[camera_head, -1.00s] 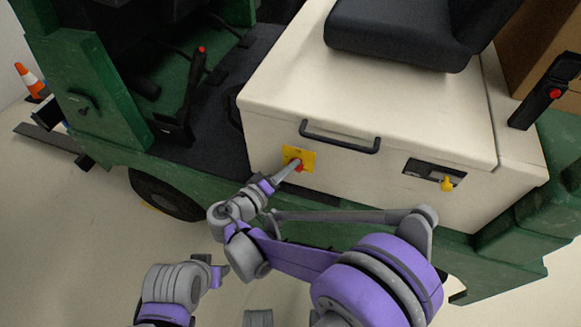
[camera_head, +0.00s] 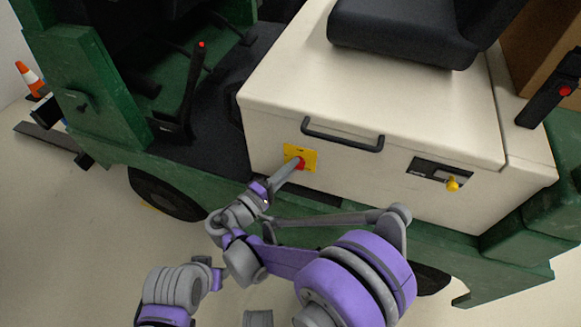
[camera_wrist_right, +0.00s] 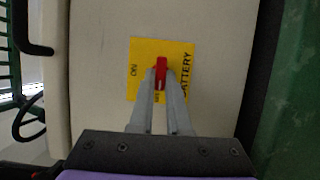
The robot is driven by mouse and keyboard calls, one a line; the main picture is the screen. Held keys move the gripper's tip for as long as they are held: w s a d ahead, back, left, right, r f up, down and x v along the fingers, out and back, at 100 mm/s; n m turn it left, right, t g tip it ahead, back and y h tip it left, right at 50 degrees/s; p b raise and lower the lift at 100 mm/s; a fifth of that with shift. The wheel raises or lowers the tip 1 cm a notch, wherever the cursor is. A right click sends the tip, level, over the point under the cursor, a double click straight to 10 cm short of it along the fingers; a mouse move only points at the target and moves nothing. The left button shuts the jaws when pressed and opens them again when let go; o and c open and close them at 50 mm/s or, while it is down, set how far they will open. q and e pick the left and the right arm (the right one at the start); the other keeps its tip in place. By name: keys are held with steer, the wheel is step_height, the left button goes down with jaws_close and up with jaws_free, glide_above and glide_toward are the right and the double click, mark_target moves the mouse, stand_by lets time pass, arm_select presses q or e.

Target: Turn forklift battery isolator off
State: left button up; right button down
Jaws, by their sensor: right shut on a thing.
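The battery isolator is a red handle (camera_head: 300,162) on a yellow plate (camera_head: 292,151) on the front of the cream seat box. In the right wrist view the red handle (camera_wrist_right: 160,73) stands lengthwise up and down in the picture. The yellow plate (camera_wrist_right: 139,50) carries "ON" at its left, "BATTERY" along its right and a label below, partly hidden by the fingers. My right gripper (camera_wrist_right: 160,86) is shut on the red handle, a finger on each side. It also shows in the head view (camera_head: 294,166). My left gripper cannot be made out.
A black grab bar (camera_head: 342,141) sits above and right of the plate. A black panel with a yellow key (camera_head: 453,184) is farther right. The black seat (camera_head: 400,35) is above, the green forklift body (camera_head: 400,248) below. A traffic cone (camera_head: 30,78) stands far left.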

steer(key=c, duration=0.9)
jaws_free()
